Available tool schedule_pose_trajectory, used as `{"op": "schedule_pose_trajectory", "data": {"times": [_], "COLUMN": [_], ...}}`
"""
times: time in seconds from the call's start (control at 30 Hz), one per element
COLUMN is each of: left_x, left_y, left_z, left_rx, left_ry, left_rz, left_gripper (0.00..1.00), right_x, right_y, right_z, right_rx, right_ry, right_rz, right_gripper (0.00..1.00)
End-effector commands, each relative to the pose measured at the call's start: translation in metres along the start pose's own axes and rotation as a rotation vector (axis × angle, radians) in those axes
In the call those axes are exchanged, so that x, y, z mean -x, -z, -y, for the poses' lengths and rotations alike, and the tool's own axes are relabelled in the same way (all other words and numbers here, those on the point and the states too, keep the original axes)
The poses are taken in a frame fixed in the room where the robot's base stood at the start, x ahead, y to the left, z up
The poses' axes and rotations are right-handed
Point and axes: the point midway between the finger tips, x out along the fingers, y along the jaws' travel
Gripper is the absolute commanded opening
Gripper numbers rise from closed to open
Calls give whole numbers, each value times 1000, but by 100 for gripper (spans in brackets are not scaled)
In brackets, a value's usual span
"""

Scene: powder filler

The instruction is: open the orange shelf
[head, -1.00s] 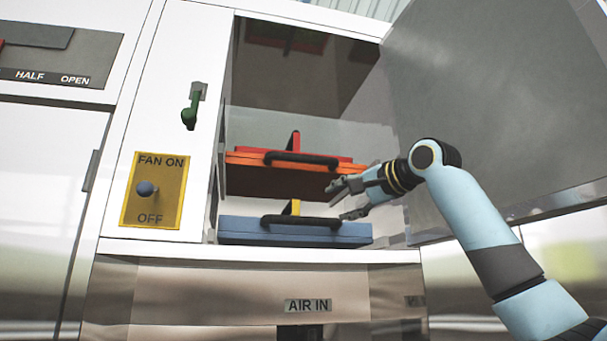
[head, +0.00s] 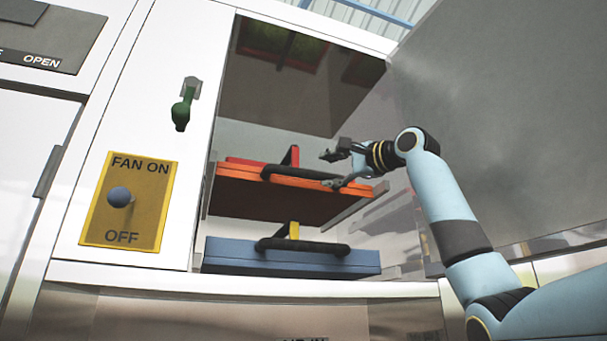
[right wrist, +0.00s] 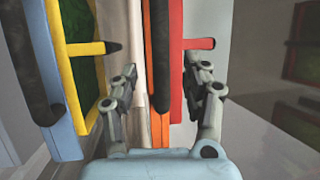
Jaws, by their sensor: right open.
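The orange shelf (head: 240,176) sits in the open cabinet, with a black bar handle (head: 290,174) along its front. My right gripper (head: 330,170) is open and empty at the right end of this handle. One finger is above the shelf's front edge and the other about level with it. In the right wrist view, the orange shelf (right wrist: 158,125) and its handle (right wrist: 160,55) lie between the spread fingers (right wrist: 165,88); I cannot tell whether they touch. My left gripper is not in view.
A red tray (head: 245,161) rests on top of the orange shelf. The blue shelf (head: 230,253), with a black handle and yellow piece, is below. The cabinet's open door (head: 500,130) stands on the right, behind my arm. A fan switch panel (head: 145,190) is on the left.

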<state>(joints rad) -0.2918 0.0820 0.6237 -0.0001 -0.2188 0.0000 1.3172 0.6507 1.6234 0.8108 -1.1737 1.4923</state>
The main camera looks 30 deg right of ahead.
Motion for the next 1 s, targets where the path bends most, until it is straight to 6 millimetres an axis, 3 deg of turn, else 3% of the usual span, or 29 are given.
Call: {"op": "schedule_pose_trajectory", "data": {"times": [0.03,0.2,0.4,0.6,0.8,1.0], "left_x": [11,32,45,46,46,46], "left_y": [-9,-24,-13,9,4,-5], "left_z": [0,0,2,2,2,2], "left_rx": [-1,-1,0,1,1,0], "left_ry": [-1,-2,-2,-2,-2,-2], "left_rz": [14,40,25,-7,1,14], "left_gripper": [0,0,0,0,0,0], "right_x": [-12,-47,-74,-83,-82,-82], "right_y": [-1,-1,-1,0,0,0], "right_z": [4,5,3,0,0,0], "right_rx": [-6,-5,-3,1,1,1], "right_ry": [-3,-3,-2,-1,-1,-1], "right_rz": [4,4,3,0,0,1], "right_gripper": [48,48,48,48,48,21]}}
